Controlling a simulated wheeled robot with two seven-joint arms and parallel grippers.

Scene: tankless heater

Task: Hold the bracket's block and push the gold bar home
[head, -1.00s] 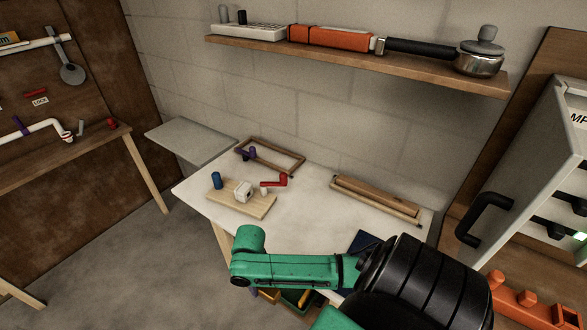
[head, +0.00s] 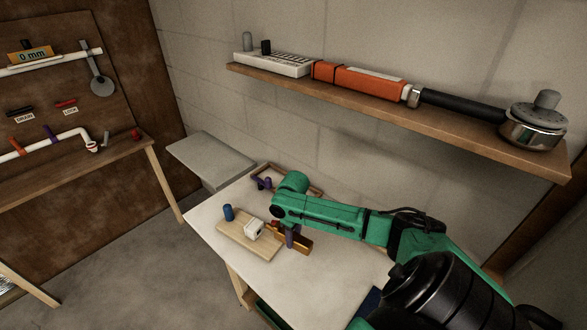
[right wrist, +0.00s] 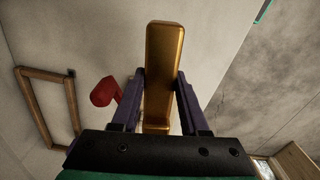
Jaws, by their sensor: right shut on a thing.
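My right gripper (head: 291,238) is shut on the gold bar (head: 304,245). In the right wrist view the gold bar (right wrist: 164,70) lies between the two purple fingers and sticks out past their tips. A wooden board (head: 238,237) on the white table carries a white block (head: 254,230) and a blue cylinder (head: 228,212). My right gripper holds the bar just to the right of the white block; I cannot tell if they touch. A red handle-like part (right wrist: 104,91) shows beside the fingers. My left gripper is out of view.
A wooden frame (head: 262,178) lies at the table's back, partly behind my right arm. A shelf (head: 420,113) with an orange tool (head: 360,83) and a metal pot (head: 533,133) runs above. The white table (head: 215,225) is clear at its left.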

